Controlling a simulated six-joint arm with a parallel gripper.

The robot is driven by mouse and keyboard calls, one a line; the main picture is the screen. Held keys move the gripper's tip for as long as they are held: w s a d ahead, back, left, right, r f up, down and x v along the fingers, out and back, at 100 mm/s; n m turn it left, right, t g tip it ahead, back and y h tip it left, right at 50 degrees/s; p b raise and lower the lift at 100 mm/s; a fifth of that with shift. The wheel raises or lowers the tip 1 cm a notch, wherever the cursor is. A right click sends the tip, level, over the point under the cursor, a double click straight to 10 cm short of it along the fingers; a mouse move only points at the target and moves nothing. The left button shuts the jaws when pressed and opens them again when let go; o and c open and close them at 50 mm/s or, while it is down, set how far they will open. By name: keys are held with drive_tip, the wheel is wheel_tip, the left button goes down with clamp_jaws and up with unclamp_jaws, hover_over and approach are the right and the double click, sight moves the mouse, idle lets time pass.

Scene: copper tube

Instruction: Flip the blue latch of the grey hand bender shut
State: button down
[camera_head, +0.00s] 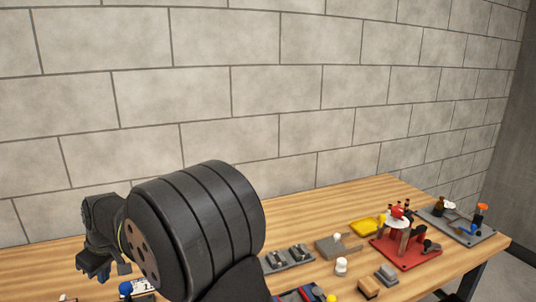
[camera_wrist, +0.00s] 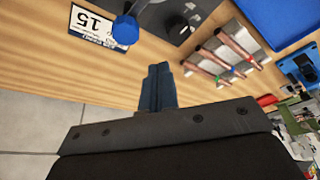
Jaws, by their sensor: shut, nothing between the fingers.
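The blue latch (camera_wrist: 125,28) shows at the top of the wrist view as a rod with a rounded knob at its lower end. It lies beside the dark grey hand bender (camera_wrist: 178,18), which is cut off by the top edge. My gripper (camera_wrist: 158,70) is shut and empty; its fingertips are below and slightly right of the blue knob, apart from it in the picture. In the head view my gripper (camera_head: 97,272) is at the lower left, and a blue knob (camera_head: 125,288) shows just right of it. My arm hides most of the bender there.
A white card marked 15 (camera_wrist: 97,20) lies left of the latch. A grey rack (camera_wrist: 205,55) with copper tubes (camera_wrist: 236,48) is to the right. In the head view, a red-based fixture (camera_head: 410,255) and a grey tray (camera_head: 455,222) stand farther right on the wooden table (camera_head: 340,205).

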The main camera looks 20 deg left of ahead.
drive_tip(key=shift+a+f, duration=0.15)
drive_tip(key=shift+f, duration=0.15)
drive_tip(key=c, duration=2)
unclamp_jaws()
drive_tip(key=o, duration=0.9)
drive_tip(key=shift+m, duration=0.5)
drive_tip(key=d+r, duration=0.2)
drive_tip(key=r, duration=0.1)
drive_tip(key=w+d+r, duration=0.1)
drive_tip(key=shift+r, duration=0.35)
drive_tip(key=m+t, duration=0.1)
drive_tip(key=m, duration=0.1)
approach(125, 285)
drive_tip(key=shift+y, duration=0.4)
drive_tip(key=x, duration=0.8)
drive_tip(key=shift+d+f, duration=0.15)
drive_tip(key=shift+f, duration=0.25)
